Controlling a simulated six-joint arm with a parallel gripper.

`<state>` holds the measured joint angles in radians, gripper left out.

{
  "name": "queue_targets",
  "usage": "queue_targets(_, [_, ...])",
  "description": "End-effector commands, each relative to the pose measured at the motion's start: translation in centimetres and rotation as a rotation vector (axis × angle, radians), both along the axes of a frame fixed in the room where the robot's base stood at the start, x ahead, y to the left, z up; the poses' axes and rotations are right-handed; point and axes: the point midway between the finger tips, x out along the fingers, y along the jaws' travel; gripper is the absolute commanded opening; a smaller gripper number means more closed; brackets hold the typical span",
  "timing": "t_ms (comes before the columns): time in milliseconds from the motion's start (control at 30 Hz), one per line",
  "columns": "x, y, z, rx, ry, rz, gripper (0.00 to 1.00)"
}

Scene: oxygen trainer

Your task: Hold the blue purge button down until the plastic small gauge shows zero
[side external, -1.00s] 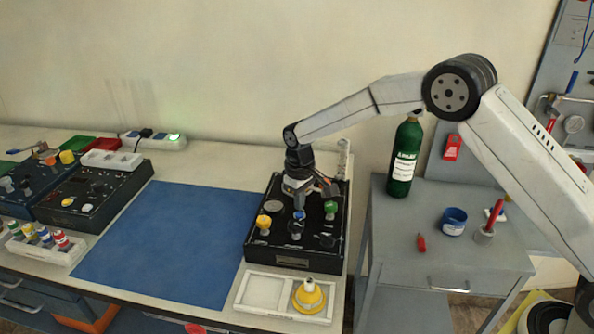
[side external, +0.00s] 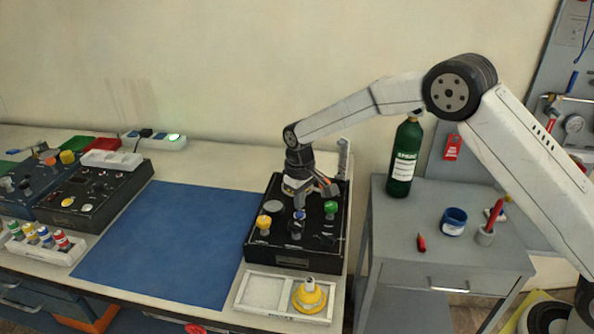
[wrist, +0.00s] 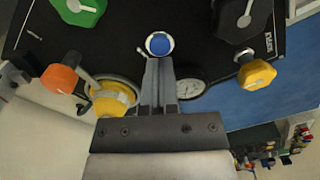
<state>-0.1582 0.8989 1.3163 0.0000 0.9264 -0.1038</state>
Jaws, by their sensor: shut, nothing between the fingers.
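The blue purge button (side external: 299,215) sits on the black panel of the trainer box, between a yellow knob and a green knob. In the wrist view the button (wrist: 159,44) shows as a blue cap in a pale ring just beyond my fingertips. My gripper (side external: 299,206) is shut and empty, pointing down at the button; I cannot tell whether it touches. It also shows in the wrist view (wrist: 160,62). A small round gauge (wrist: 190,88) with a white face lies right of my fingers, partly hidden; its needle is not readable. It appears as a pale disc (side external: 273,206) in the side view.
The yellow knob (side external: 263,222) and green knob (side external: 331,207) flank the button closely. A white tray (side external: 250,307) with a yellow part stands in front. A blue mat (side external: 165,245) lies clear to the left. A green cylinder (side external: 403,165) stands on the grey cabinet.

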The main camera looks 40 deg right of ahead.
Motion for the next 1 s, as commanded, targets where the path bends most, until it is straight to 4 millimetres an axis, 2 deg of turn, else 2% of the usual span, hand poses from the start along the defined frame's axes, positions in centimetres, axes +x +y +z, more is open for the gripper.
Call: queue_targets(1000, [0.0, 0.0, -0.53, 0.0, 0.001, 0.0, 0.0])
